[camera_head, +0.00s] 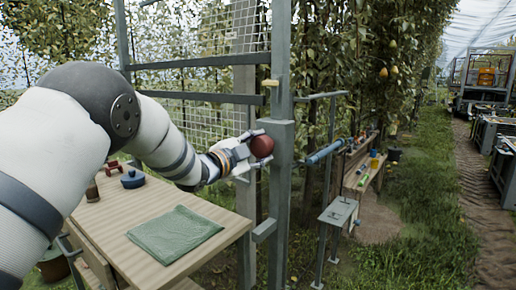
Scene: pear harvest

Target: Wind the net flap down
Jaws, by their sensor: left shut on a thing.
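My left arm comes in from the left, and my left gripper (252,150) is at the grey-blue post (280,170). It is shut on a round dark red knob (262,146) beside the post. The part behind the knob is hidden by the gripper and post. A wire net (215,115) hangs in the frame behind, crossed by dark horizontal bars (200,97). A small yellowish piece (270,83) sits on the post above the knob. My right gripper does not show.
A wooden table (130,225) at the lower left holds a folded green cloth (175,232), a blue lidded pot (133,178) and small items. Right of the post are a blue roller (325,153), a grey stand (338,212) and a shelf (360,175). A grassy path with a vehicle (487,78) lies beyond.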

